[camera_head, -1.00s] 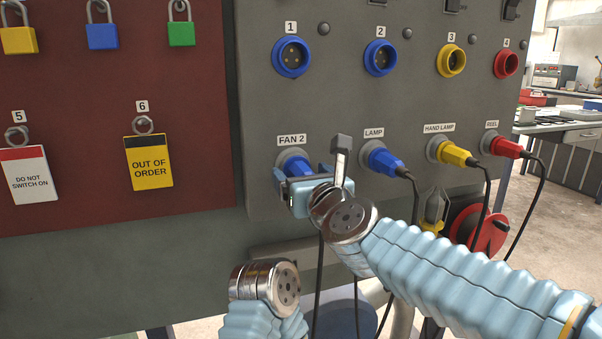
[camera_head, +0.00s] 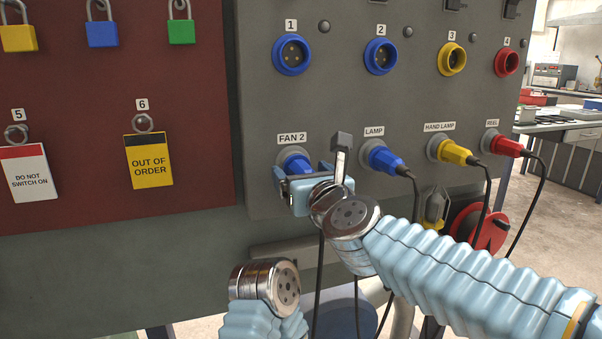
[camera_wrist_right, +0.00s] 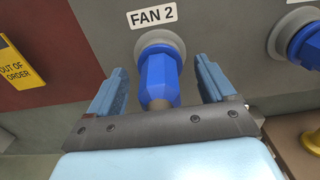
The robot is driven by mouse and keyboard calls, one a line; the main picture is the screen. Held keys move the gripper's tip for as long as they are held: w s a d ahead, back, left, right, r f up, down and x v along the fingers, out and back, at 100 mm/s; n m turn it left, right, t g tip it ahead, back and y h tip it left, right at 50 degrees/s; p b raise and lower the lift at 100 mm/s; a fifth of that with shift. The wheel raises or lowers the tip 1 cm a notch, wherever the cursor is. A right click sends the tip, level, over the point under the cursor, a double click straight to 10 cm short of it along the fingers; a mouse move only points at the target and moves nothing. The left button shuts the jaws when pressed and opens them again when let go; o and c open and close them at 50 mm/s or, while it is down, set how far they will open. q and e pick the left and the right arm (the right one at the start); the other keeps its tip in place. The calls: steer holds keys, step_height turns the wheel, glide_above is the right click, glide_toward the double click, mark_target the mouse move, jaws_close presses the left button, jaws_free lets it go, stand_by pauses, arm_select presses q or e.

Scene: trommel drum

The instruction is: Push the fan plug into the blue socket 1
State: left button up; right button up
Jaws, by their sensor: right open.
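The blue fan plug (camera_head: 296,163) sits in the holder under the FAN 2 label; its lower part is hidden by my right gripper in the head view. My right gripper (camera_head: 304,174) is open, with one finger on each side of the plug. In the right wrist view the plug (camera_wrist_right: 159,76) stands between the two open fingers (camera_wrist_right: 162,88), with a visible gap on both sides. The blue socket 1 (camera_head: 291,55) is empty, straight above on the grey panel. My left arm shows at the bottom, but its gripper fingers are not visible.
Blue socket 2 (camera_head: 381,57), yellow socket 3 (camera_head: 451,60) and red socket 4 (camera_head: 506,63) are empty. The lamp plug (camera_head: 383,159), hand lamp plug (camera_head: 453,153) and reel plug (camera_head: 503,146) sit to the right, cables hanging. A maroon board (camera_head: 80,95) with padlocks and tags is left.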

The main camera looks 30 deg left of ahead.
jaws_close()
steer(key=b+v, duration=0.2)
steer(key=v, duration=0.4)
stand_by(1.4)
stand_by(0.4)
steer(key=v, duration=0.5)
steer(key=shift+b, duration=0.4)
